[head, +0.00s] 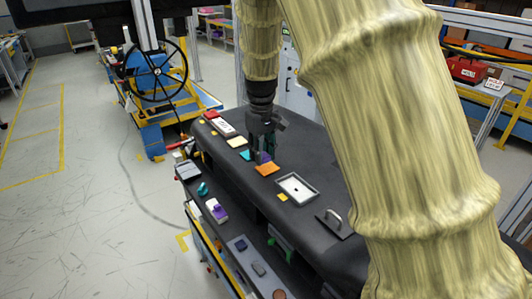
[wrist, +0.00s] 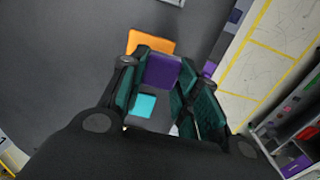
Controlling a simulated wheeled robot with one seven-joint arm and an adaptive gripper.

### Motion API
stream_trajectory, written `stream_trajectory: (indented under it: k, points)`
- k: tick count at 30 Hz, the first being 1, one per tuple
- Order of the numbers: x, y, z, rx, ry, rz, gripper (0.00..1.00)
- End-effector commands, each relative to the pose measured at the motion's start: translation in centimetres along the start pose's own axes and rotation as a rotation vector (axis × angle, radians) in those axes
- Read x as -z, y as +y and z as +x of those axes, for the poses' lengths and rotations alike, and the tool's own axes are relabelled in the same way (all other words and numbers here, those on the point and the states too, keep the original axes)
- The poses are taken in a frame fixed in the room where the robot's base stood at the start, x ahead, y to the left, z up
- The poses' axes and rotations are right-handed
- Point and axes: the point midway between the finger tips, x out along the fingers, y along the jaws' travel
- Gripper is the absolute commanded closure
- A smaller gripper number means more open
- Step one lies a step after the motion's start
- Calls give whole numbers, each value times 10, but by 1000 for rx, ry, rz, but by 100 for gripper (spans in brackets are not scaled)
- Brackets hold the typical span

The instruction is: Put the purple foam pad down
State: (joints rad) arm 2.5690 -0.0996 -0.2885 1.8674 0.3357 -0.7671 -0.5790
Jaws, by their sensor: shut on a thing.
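The purple foam pad (wrist: 162,71) is between the fingers of my gripper (wrist: 155,85) in the wrist view. My gripper is shut on it. In the head view my gripper (head: 262,150) points down over the dark dashboard top, and the purple pad (head: 264,157) shows at its fingertips. An orange pad (wrist: 150,42) lies just beyond the purple one, and it also shows in the head view (head: 267,169). A cyan pad (wrist: 145,105) lies on the other side. I cannot tell whether the purple pad touches the dashboard.
On the dashboard (head: 300,140) are a light tray (head: 297,188), a yellow pad (head: 237,142) and a handled dark plate (head: 333,223). A lower shelf holds a white-and-purple item (head: 216,210). The dashboard top behind my gripper is mostly bare.

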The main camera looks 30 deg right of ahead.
Motion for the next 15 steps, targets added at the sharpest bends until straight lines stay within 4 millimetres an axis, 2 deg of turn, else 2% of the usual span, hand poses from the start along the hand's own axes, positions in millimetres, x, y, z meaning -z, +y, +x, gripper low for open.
stream_trajectory:
  k: [8, 15]
  points:
    - [6, 19, 0, 0, -1, 1, 78]
    - [6, 19, 24, 0, -1, 0, 78]
